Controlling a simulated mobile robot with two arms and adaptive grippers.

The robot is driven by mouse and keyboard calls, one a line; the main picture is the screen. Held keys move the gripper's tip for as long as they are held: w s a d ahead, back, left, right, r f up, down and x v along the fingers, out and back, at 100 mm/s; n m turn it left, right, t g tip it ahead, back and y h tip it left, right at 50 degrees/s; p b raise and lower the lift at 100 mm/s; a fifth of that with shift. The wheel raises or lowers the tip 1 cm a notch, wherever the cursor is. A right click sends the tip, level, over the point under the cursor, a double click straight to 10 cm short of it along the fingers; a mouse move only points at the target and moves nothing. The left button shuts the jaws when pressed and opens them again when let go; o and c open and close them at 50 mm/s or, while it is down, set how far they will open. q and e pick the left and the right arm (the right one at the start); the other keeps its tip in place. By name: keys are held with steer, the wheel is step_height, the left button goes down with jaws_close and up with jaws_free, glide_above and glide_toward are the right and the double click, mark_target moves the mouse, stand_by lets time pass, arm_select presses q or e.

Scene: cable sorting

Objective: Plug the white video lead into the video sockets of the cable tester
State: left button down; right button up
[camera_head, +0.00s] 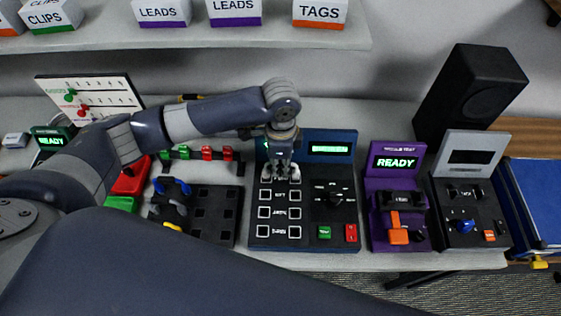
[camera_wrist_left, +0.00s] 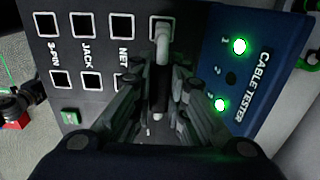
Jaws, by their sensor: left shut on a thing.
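The cable tester (camera_head: 312,215) is a black panel with a blue top, paired white-framed sockets and a lit green display. My left gripper (camera_head: 281,172) points down over its top socket row and is shut on the white video lead (camera_head: 295,173). White ends of the lead show on both sides of the fingers, at the top row. In the left wrist view, my left gripper (camera_wrist_left: 160,110) is in front of the tester (camera_wrist_left: 90,20), and one white end of the lead (camera_wrist_left: 161,38) is at a top-row socket. The other socket is hidden by the fingers, and seating depth cannot be told. My right gripper is out of view.
A black tray (camera_head: 215,215) with coiled leads stands left of the tester. A purple tester (camera_head: 398,160) and a grey one (camera_head: 477,150) stand to the right, with a black speaker (camera_head: 475,90) behind. A shelf (camera_head: 230,38) with labelled boxes runs along the back.

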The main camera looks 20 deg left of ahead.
arm_select(q)
steer(key=shift+f+p, duration=0.1)
steer(key=shift+p, duration=0.3)
stand_by(0.3)
steer(key=c, duration=1)
jaws_free()
steer(key=shift+o, duration=0.2)
